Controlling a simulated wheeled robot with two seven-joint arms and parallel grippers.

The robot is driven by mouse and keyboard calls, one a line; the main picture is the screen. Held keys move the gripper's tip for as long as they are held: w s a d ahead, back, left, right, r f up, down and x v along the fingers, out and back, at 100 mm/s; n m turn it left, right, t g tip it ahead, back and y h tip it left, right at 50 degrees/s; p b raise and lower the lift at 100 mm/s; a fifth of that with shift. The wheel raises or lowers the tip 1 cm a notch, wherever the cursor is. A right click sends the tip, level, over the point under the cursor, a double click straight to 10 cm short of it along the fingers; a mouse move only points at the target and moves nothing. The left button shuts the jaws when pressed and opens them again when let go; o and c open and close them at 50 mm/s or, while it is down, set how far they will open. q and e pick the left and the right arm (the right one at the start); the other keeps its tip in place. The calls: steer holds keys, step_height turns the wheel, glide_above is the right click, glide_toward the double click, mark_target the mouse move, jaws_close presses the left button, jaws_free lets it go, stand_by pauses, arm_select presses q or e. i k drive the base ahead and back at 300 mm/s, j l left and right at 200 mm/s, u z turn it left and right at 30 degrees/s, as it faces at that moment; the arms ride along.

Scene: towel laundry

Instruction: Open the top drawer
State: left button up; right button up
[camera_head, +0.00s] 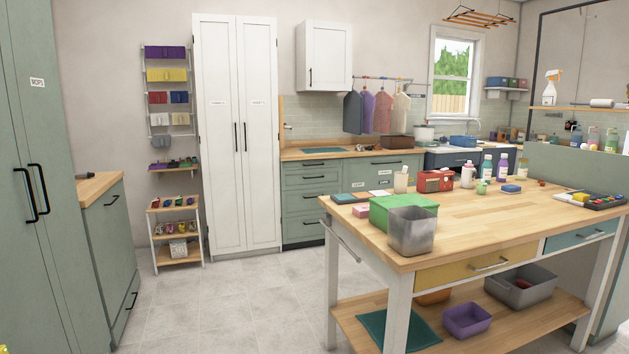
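A green drawer stack stands at the back under a wooden counter, right of the white cupboard. Its top drawer (311,169) looks shut, with a dark bar handle. More drawers (310,203) sit below it and look shut too. The wooden island in front has a yellow drawer (450,275) and a teal drawer (575,237), both shut. A low green cabinet (112,240) at the left has dark handles and looks shut.
The wooden island (480,225) fills the right front, with a green box (392,212) and grey bin (411,238) on top. A tall white cupboard (237,170) and a small shelf (177,237) stand behind. The tiled floor (240,300) left of the island is clear.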

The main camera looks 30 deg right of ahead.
mark_target(306, 174)
steer(key=i+l+z, duration=0.25)
steer(key=i, duration=0.25)
steer(key=i+z, duration=0.2)
steer(key=i, duration=0.3)
steer(key=i+l, duration=0.1)
steer(key=i, duration=1.45)
steer(key=i+l, duration=0.1)
steer(key=i, duration=1.4)
steer(key=i+l+z, duration=0.1)
steer(key=i+z, duration=0.2)
steer(key=i, duration=0.25)
steer(key=i+j+z, duration=0.1)
steer(key=i+z, duration=0.2)
steer(key=i, duration=0.25)
steer(key=i+j+z, duration=0.15)
steer(key=i+z, duration=0.15)
steer(key=i, duration=0.25)
